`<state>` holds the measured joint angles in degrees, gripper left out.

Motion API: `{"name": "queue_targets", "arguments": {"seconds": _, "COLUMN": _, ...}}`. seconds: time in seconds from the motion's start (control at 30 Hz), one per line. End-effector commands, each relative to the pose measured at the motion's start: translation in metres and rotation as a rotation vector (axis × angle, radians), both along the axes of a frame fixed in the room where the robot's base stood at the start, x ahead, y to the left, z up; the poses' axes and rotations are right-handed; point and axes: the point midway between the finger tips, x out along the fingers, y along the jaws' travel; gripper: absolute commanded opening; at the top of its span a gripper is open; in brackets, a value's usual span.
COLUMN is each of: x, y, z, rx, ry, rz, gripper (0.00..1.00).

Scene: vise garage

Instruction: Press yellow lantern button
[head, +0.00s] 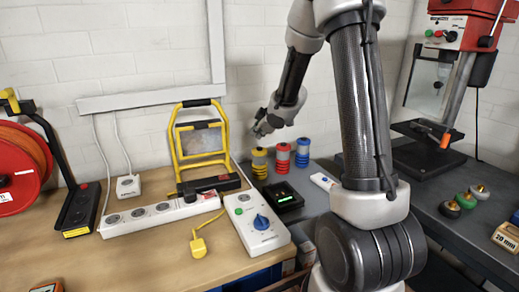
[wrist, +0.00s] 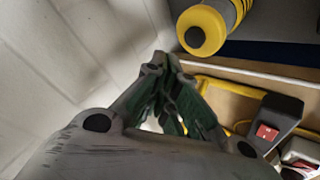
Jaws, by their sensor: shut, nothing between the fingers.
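My gripper (head: 259,132) is above and close to the yellow cylinder, against the white wall. In the wrist view my gripper (wrist: 165,65) has its fingers together and empty. The fingertips appear apart from the button.
A yellow-framed work lamp (head: 176,145) stands left of my gripper, with a black box and red switch (wrist: 268,131) at its base. Power strips (head: 160,211), a white box with a blue knob (head: 262,222) and a black device (head: 283,196) crowd the bench.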

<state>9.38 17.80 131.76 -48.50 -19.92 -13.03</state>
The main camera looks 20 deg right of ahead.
Motion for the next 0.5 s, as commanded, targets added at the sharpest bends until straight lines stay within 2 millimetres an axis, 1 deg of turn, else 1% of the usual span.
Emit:
{"name": "queue_targets", "arguments": {"seconds": 0.1, "x": 0.000, "y": 0.000, "z": 0.013, "rx": -0.001, "ry": -0.002, "rz": 0.000, "gripper": 0.00}}
{"name": "queue_targets", "arguments": {"seconds": 0.23, "x": 0.000, "y": 0.000, "z": 0.024, "rx": -0.002, "ry": -0.001, "rz": 0.001, "gripper": 0.00}}
{"name": "queue_targets", "arguments": {"seconds": 0.33, "x": 0.000, "y": 0.000, "z": 0.028, "rx": -0.001, "ry": -0.001, "rz": 0.000, "gripper": 0.00}}
{"name": "queue_targets", "arguments": {"seconds": 0.5, "x": 0.000, "y": 0.000, "z": 0.028, "rx": 0.000, "ry": 0.001, "rz": -0.001, "gripper": 0.00}}
